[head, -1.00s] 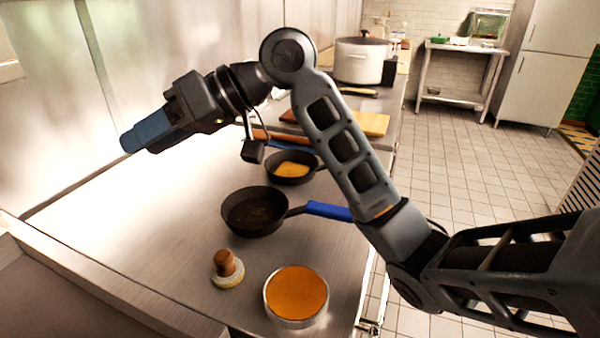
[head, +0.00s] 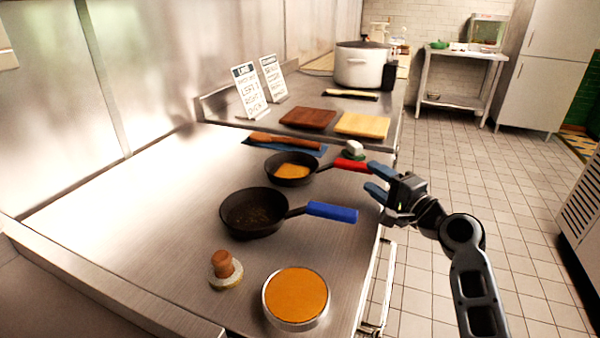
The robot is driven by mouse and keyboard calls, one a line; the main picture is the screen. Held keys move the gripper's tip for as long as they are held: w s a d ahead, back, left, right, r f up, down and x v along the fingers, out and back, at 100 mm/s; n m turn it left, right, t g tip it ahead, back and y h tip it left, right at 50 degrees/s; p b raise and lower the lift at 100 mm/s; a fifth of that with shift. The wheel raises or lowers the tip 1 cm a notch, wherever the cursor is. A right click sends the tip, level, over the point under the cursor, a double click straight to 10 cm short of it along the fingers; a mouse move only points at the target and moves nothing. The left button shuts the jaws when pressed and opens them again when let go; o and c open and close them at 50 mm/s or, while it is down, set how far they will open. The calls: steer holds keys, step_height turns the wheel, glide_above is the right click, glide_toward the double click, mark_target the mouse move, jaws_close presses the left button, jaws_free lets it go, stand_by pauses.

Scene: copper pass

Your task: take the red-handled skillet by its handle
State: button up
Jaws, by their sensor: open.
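The red-handled skillet (head: 290,182) is a small black pan with a flat orange-yellow piece in it. It sits on the steel counter, and its red handle (head: 351,165) points right toward the counter's edge. My gripper (head: 372,182) is open at the right edge of the counter. Its two blue fingers point left, and their tips are close to the end of the red handle. I cannot tell whether they touch it. Nothing shows between the fingers.
A larger black skillet (head: 253,216) with a blue handle (head: 332,212) lies in front. A round orange-topped tin (head: 296,297) and a wooden-knobbed press (head: 225,268) are nearer. Behind are a rolled item on a blue cloth (head: 285,143), a white-topped object (head: 354,149) and boards (head: 362,124).

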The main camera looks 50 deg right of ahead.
mark_target(355, 161)
steer(key=p+x, duration=0.1)
steer(key=x, duration=0.6)
steer(key=shift+w+r, duration=0.1)
steer(key=shift+w, duration=0.1)
steer(key=shift+c, duration=0.5)
jaws_close()
stand_by(0.7)
